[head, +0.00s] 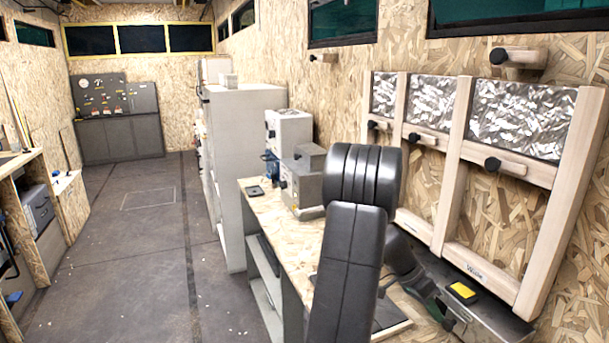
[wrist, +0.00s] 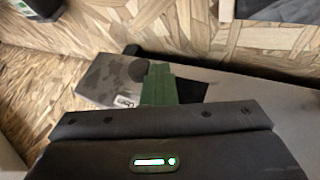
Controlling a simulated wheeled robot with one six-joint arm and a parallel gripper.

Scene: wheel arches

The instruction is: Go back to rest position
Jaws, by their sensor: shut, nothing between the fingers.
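My gripper (wrist: 159,72) shows in the wrist view as narrow green fingers, closed together, beyond a dark body with a lit green-and-white indicator at the bottom. Nothing shows between the fingers. They are over or in front of a grey box-like thing with dark patches (wrist: 108,80); I cannot tell whether they touch it. In the head view my dark arm rises in the foreground and bends over toward the right wall. Its far end is partly hidden behind the arm links, low by the wooden frame.
A chipboard workbench (head: 268,212) with grey machines (head: 307,180) stands beside my arm. A wooden frame with foil panels (head: 515,118) leans on the right wall. A yellow-and-black item (head: 463,292) lies on a grey surface below it. A tall grey cabinet (head: 240,130) stands beyond; the left floor is open.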

